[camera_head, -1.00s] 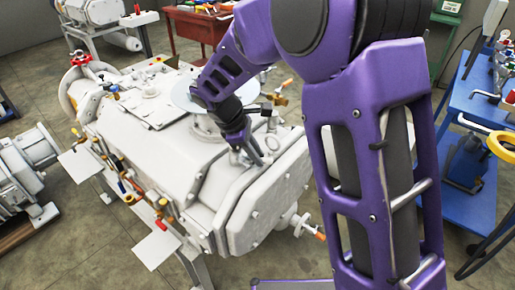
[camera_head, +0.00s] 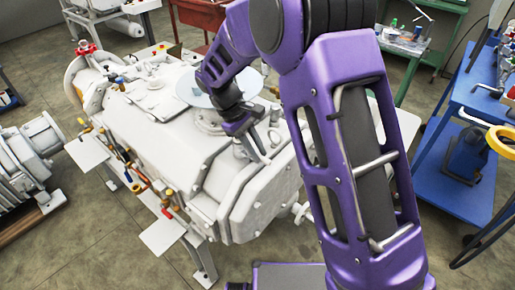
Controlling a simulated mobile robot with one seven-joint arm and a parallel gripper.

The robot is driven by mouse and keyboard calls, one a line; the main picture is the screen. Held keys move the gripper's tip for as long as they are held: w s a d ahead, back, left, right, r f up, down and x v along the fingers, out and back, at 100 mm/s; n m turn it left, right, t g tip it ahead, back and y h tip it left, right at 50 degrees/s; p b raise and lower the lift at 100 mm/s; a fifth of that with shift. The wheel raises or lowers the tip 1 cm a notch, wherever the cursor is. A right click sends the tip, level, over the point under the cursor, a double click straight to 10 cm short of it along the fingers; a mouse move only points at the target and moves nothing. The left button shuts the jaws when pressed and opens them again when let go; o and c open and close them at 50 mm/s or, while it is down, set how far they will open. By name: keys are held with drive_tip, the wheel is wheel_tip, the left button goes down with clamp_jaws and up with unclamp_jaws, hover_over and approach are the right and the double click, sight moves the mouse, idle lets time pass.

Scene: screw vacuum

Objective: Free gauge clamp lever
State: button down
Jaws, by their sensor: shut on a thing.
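The white screw vacuum pump (camera_head: 165,115) stands in the middle, with my purple arm reaching over it from the right. My gripper (camera_head: 257,155) points down at the top of the pump near its right end plate. Its jaws are shut on a small grey part, seemingly the gauge clamp lever, which the fingers mostly hide. A small ring-shaped fitting (camera_head: 275,137) sits just right of the fingers. A round pale disc (camera_head: 207,88) lies on the pump top behind the gripper, partly covered by my wrist.
Brass and red-handled fittings (camera_head: 137,183) line the pump's front left side. A red handwheel (camera_head: 86,49) is at its far left end. A blue workbench (camera_head: 455,125) with tools stands at right, a green table (camera_head: 425,45) behind. Another machine (camera_head: 28,160) stands at left.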

idle(0.3)
drive_tip(key=c, duration=0.8)
unclamp_jaws()
drive_tip(key=p+v, duration=0.2)
drive_tip(key=v, duration=1.5)
drive_tip(key=shift+a+r, duration=0.15)
drive_tip(key=shift+a, duration=0.05)
